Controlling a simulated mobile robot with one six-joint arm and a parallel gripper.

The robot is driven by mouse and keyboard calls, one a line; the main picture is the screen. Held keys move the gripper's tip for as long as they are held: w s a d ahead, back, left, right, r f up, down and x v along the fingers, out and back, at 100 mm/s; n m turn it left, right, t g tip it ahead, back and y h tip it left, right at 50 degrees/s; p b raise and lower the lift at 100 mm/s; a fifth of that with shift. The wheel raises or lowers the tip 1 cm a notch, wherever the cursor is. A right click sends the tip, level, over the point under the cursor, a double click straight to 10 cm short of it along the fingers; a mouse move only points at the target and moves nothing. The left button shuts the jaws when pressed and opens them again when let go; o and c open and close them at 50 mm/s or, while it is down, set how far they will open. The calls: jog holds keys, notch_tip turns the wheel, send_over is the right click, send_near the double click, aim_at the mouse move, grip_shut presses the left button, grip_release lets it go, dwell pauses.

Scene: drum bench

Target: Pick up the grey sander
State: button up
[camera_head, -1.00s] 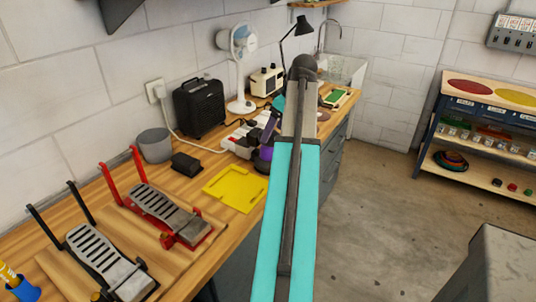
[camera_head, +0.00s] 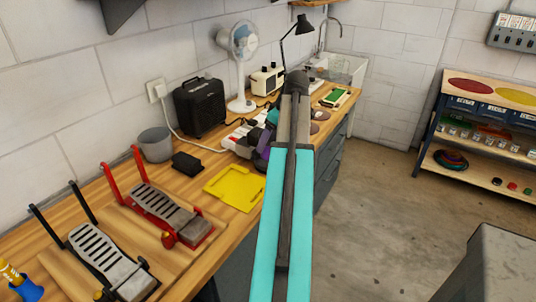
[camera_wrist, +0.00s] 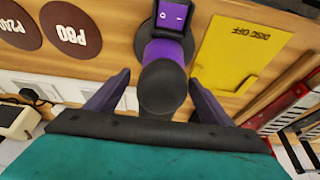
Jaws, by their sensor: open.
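The grey sander (camera_wrist: 163,88) is in the middle of the wrist view. It has a dark grey rounded end, a purple body and a purple switch on its far part. My gripper (camera_wrist: 159,78) is open, with one dark purple finger on each side of the sander's rounded end. A gap shows on both sides, and I cannot tell any contact. In the head view my gripper (camera_head: 262,152) is low over the bench, partly behind my arm. The sander is largely hidden there.
A yellow "DISC OFF" mat (camera_wrist: 235,52) lies beside the sander. Brown sanding discs (camera_wrist: 70,28) lie on the other side. A white power strip (camera_head: 236,140), black speaker (camera_head: 200,105) and fan (camera_head: 241,65) stand near. Pedals (camera_head: 165,212) occupy the bench's near end.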

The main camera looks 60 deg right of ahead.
jog(key=shift+p+x, duration=0.65)
jog(key=shift+x, duration=1.75)
jog(key=shift+a, duration=0.15)
jog(key=shift+c, duration=0.3)
jog(key=shift+w+r, duration=0.1)
jog(key=c, duration=1.3)
jog(key=shift+r, duration=0.1)
jog(key=shift+r+b, duration=0.55)
jog(key=shift+r, duration=0.95)
jog(key=shift+s+r, duration=0.1)
jog(key=shift+s, duration=0.15)
jog(key=s+a+r+b, duration=0.1)
jog(key=s+a+b, duration=0.2)
jog(key=s, duration=1.2)
jog(key=shift+a+r, duration=0.3)
jog(key=shift+a, duration=0.2)
